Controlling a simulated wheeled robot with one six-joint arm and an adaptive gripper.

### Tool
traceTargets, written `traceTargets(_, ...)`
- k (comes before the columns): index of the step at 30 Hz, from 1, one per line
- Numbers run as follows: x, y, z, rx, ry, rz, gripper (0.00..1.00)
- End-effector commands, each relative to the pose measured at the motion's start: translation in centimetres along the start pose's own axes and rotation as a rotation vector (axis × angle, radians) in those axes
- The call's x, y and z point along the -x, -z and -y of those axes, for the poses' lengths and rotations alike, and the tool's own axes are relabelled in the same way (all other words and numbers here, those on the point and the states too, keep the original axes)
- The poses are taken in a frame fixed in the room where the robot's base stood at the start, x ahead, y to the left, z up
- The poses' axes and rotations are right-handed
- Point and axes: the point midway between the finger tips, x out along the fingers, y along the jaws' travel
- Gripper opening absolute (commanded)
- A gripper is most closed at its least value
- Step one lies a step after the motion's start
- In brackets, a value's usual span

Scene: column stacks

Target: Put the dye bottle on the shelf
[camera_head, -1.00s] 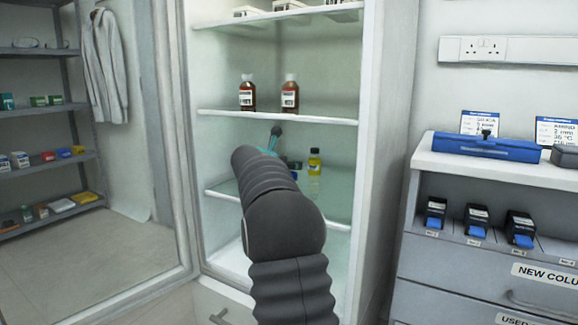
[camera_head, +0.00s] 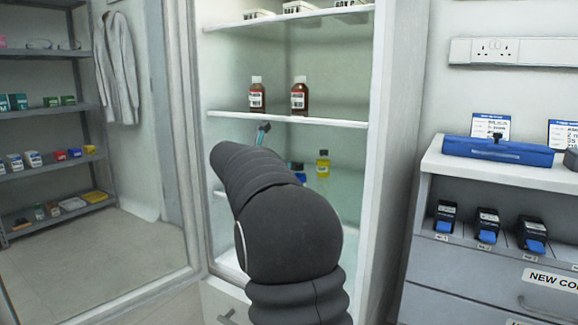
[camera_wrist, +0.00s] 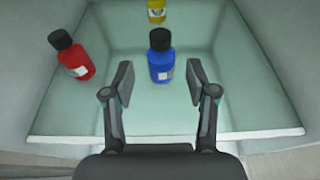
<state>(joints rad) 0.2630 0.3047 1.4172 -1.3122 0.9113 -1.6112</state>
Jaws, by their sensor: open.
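A blue bottle with a black cap (camera_wrist: 160,60) stands upright on the glass shelf (camera_wrist: 110,118) inside the white cabinet. In the wrist view my gripper (camera_wrist: 160,76) is open, one finger on each side of the blue bottle, with gaps between. A red bottle with a black cap (camera_wrist: 72,58) stands left of the left finger. A yellow bottle (camera_wrist: 156,11) stands behind the blue one and also shows in the head view (camera_head: 323,165). In the head view my arm hides most of the gripper; part of the blue bottle (camera_head: 300,177) shows. Which one is the dye bottle is not readable.
Two brown bottles (camera_head: 257,97) (camera_head: 299,97) stand on the white shelf (camera_head: 290,120) above. White boxes sit on the top shelf. A glass door (camera_head: 140,230) is at the left. A drawer unit with a blue case (camera_head: 497,150) stands at the right.

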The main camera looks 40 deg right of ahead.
Motion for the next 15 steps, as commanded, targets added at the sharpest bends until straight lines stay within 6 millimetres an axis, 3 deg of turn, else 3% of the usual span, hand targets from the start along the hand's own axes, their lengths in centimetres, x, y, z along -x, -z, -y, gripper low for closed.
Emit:
traceTargets(4, 1.3, 0.0, 0.0, 0.000, 0.000, 0.000, 0.57)
traceTargets(15, 2.5, 0.2, 0.4, -0.042, -0.005, -0.018, 0.57)
